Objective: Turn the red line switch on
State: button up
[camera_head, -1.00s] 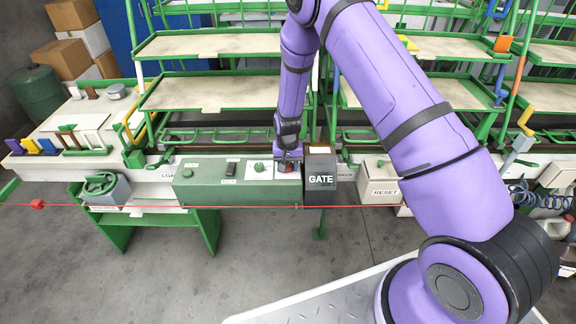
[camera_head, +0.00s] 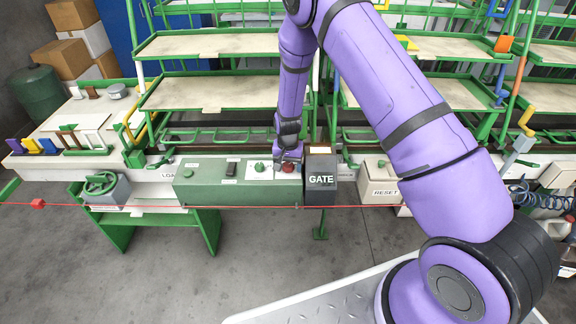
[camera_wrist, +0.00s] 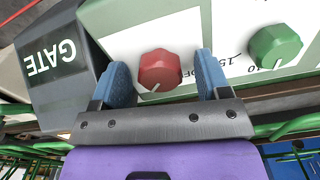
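The red line switch (camera_wrist: 160,71) is a red faceted knob with a white pointer line on a white label plate. In the wrist view it sits between the two blue fingertips of my gripper (camera_wrist: 161,80), with a gap showing on each side. My gripper is open around the knob. The pointer line aims toward the lower left in that view. In the head view the red knob (camera_head: 288,167) shows at the right end of the green control box (camera_head: 230,193), just below my gripper (camera_head: 288,157). Whether the fingers touch the knob is not clear.
A green knob (camera_wrist: 275,46) sits beside the red one on the same panel. The dark GATE box (camera_head: 321,181) adjoins the control box. A RESET box (camera_head: 379,183) stands farther right. A red cord (camera_head: 255,206) runs along the front. Green shelving (camera_head: 215,95) rises behind.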

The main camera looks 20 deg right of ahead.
notch_tip(320, 180, up, 11)
dwell(0.8)
jog(key=shift+f, duration=0.1)
notch_tip(320, 180, up, 15)
jog(key=n+t, duration=0.1)
send_over(288, 165)
jog(key=s+d, duration=0.1)
jog(key=s, duration=0.3)
jog(key=s+d+r+n+t+y, duration=0.1)
jog(key=s+r, duration=0.4)
jog(key=r, duration=0.2)
jog(key=s+d+r+t, duration=0.1)
jog(key=s+d+r, duration=0.1)
jog(key=s+r, duration=0.4)
jog(key=s+d+r+n, duration=0.1)
jog(key=s+r, duration=0.2)
jog(key=s, duration=0.4)
jog(key=s+d+r+n+t, duration=0.1)
jog(key=s+r, duration=0.2)
jog(key=s, duration=0.5)
jog(key=s+d+r+n+t+h, duration=0.1)
jog(key=s+r, duration=0.3)
jog(key=s, duration=0.3)
jog(key=shift+s, duration=0.25)
